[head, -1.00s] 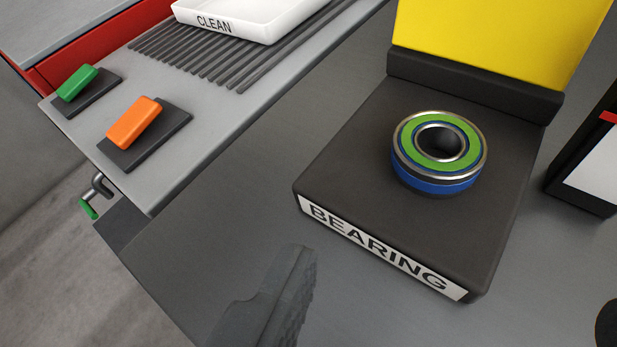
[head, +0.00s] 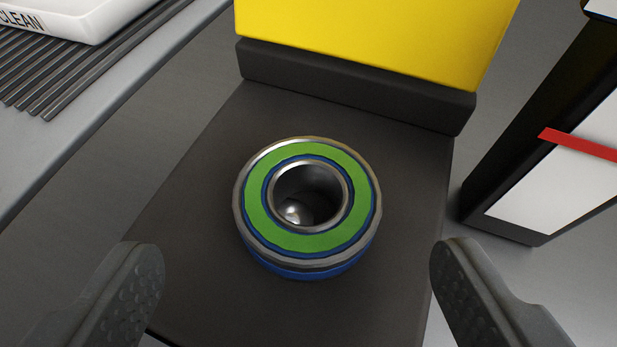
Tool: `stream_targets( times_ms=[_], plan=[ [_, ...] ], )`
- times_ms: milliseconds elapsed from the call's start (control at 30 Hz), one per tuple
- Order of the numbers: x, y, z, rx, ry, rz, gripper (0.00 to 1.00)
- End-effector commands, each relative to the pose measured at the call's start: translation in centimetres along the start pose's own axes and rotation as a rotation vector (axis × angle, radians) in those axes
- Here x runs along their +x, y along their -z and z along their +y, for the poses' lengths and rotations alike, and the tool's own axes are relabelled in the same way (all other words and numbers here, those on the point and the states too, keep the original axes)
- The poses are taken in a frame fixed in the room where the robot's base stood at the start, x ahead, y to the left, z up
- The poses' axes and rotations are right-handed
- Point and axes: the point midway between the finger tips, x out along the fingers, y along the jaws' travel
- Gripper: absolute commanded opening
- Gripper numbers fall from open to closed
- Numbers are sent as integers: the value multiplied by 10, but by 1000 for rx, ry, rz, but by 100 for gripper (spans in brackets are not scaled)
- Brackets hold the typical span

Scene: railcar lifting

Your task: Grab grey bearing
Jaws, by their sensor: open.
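A bearing (head: 345,228) lies flat on a dark block. It has grey metal rings, a green face and a blue lower band, and its bore is open and empty in the middle. My gripper (head: 297,285) is open, with one dark dimpled finger to the left of the bearing and one to the right. Both fingers are apart from the bearing and nearer to the camera. Nothing is held between them.
The dark block (head: 205,215) has a raised back edge (head: 350,90) with a yellow panel (head: 370,35) behind it. A black and white box with a red stripe (head: 560,180) stands at right. A grey ledge with dark ribs and a white CLEAN tray (head: 90,15) is at upper left.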

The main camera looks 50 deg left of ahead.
Motion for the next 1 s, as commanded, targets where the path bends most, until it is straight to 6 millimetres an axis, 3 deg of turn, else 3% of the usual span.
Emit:
stream_targets(
  times_ms=[400, 667, 867, 1000],
  plan=[
    [46, -3, 3, 0, 2, -3, 77],
    [48, -2, 3, 0, 1, -2, 77],
    [48, -1, 3, 0, 1, -1, 21],
    [48, -1, 3, -1, 1, -1, 20]
  ],
)
